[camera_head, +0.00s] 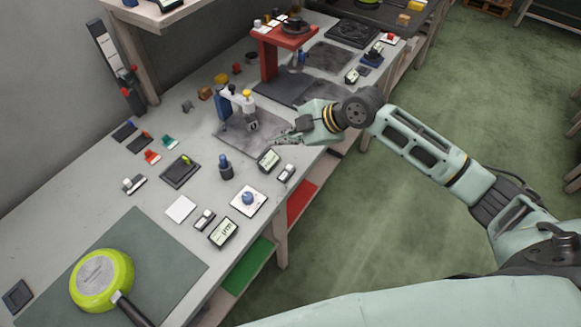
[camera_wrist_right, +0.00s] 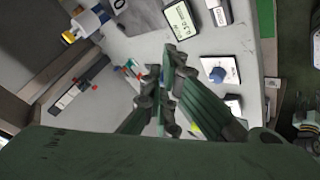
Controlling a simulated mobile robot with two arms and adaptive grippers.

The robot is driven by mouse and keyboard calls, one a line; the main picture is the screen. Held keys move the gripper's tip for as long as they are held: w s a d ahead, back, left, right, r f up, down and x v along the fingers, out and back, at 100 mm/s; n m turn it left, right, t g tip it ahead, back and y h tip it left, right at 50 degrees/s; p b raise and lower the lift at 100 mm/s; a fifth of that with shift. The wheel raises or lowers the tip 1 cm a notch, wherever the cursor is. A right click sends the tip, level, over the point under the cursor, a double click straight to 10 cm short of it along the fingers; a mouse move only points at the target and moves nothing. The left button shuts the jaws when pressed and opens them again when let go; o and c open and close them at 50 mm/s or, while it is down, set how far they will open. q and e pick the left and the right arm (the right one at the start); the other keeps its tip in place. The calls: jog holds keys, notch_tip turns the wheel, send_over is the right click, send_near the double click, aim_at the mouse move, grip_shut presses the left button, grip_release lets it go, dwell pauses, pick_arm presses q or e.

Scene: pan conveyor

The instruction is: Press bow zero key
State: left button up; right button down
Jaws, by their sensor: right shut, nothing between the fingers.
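My right gripper (camera_head: 280,138) is shut and empty, above the bench beside the grey plate with the blue-and-white gauge stand (camera_head: 246,120). In the right wrist view its closed fingers (camera_wrist_right: 168,72) point toward a small display (camera_wrist_right: 181,19). That display (camera_head: 268,158) stands just below the fingers in the head view, with a small key box (camera_head: 286,173) next to it. The key box (camera_wrist_right: 220,10) also shows in the wrist view. A second display (camera_head: 222,232) and key box (camera_head: 203,220) sit nearer. I cannot read which key is bow zero. My left gripper is out of view.
A white plate with a blue knob (camera_head: 248,200) and a dark blue post (camera_head: 225,167) stand nearby. A green pan (camera_head: 100,280) lies upside down on a dark mat. A red press stand (camera_head: 270,60) rises beyond the gripper. The bench's right edge is close.

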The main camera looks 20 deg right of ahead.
jog(key=shift+f, duration=0.1)
jog(key=b, duration=0.6)
send_over(289, 167)
jog(key=a, duration=0.1)
jog(key=f, duration=0.5)
jog(key=s+f, duration=0.1)
jog(key=f, duration=0.1)
jog(key=shift+a+f, duration=0.2)
jog(key=shift+f, duration=0.05)
jog(key=shift+f+b, duration=0.5)
jog(key=shift+f, duration=0.1)
jog(key=shift+f, duration=0.1)
jog(key=shift+f, duration=0.3)
jog(key=shift+f+b, duration=0.6)
jog(key=shift+b, duration=0.05)
dwell(0.7)
jog(key=shift+r, duration=0.1)
jog(key=shift+r+p, duration=0.8)
jog(key=shift+r, duration=0.1)
